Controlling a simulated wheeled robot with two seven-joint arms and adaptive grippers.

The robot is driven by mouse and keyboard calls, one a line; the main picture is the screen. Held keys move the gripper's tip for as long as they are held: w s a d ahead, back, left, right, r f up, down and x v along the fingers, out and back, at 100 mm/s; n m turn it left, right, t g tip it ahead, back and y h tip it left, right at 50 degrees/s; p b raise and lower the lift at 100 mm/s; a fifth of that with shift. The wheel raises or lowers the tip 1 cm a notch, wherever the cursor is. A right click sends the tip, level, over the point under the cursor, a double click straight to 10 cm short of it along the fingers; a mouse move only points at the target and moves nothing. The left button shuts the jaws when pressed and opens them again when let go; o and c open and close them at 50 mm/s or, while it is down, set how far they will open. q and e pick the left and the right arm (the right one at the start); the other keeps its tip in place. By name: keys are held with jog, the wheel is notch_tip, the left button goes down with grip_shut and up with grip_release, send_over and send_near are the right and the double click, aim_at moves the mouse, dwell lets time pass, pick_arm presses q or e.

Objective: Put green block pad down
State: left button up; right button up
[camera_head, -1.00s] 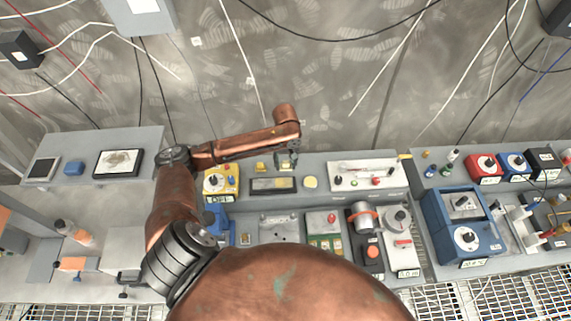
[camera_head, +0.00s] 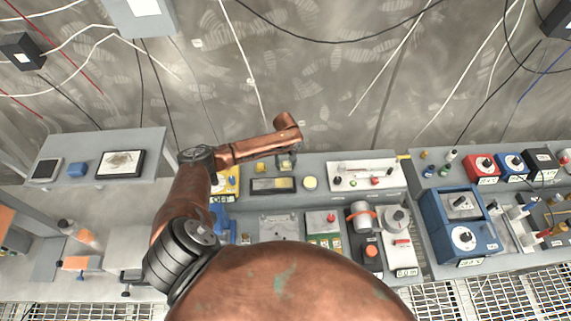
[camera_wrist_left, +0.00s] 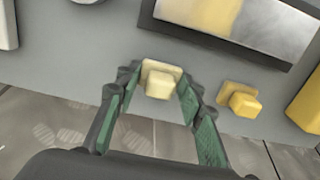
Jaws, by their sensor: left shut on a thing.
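My left gripper (camera_head: 287,160) is over the back of the middle bench, small and partly hidden by its own wrist. In the left wrist view the left gripper (camera_wrist_left: 158,84) has green finger pads and is shut on a small pale yellow block (camera_wrist_left: 159,84) with a square flange. The block looks cream rather than green. It is close above or on the grey bench top near its back edge; I cannot tell whether it touches. A similar yellow block (camera_head: 261,168) stands just left of the gripper; it also shows in the left wrist view (camera_wrist_left: 240,99).
A dark-framed plate (camera_head: 273,185) lies in front of the gripper, with a round pale yellow piece (camera_head: 310,183) to its right. A yellow meter box (camera_head: 226,181) stands left, a white panel (camera_head: 363,175) right. The wall is close behind the bench.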

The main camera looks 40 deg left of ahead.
aim_at(286, 163)
pick_arm(q)
jog(key=shift+f, duration=0.1)
jog(key=o, duration=1)
notch_tip(286, 163, up, 12)
jog(key=shift+r+b, duration=0.15)
jog(key=shift+b, duration=0.8)
